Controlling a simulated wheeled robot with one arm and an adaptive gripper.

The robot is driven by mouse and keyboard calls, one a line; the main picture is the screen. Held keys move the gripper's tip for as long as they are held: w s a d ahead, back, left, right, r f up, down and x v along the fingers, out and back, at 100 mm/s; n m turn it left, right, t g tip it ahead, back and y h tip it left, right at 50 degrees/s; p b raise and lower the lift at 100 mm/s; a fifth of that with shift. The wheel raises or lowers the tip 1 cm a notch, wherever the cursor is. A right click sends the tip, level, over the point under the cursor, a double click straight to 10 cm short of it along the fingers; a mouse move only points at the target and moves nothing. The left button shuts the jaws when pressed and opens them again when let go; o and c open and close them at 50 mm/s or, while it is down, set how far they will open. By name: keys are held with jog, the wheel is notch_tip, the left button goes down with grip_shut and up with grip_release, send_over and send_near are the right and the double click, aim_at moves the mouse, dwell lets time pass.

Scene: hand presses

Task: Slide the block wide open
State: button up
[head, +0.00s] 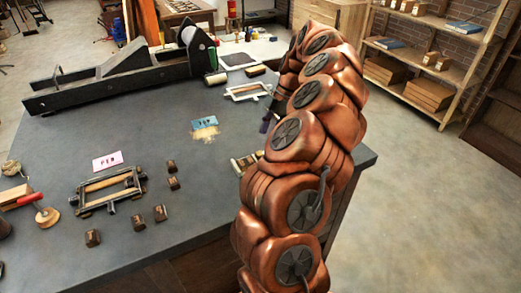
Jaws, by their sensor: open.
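I cannot tell for certain which thing the task calls the block. A small wood-and-metal piece with pale bars (243,162) lies on the dark table beside my copper arm, which hides its right part. A metal frame with wooden bars (110,188) lies at the front left. A lighter frame (247,91) lies farther back, near my arm. My gripper (268,119) shows only as a dark part at the left edge of my arm, above the table. The arm hides the rest of it, and I see nothing held in it.
Several small dark type blocks (160,213) lie around the front frame. A pink card (107,161) and a teal card (205,124) lie on the table (210,190). A long black press (115,80) fills the back left. The middle of the table is mostly clear.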

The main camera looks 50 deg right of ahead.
aim_at(260, 153)
jog(key=shift+p+x, duration=1.3)
jog(key=shift+x, duration=2.5)
jog(key=shift+a, duration=0.1)
grip_shut()
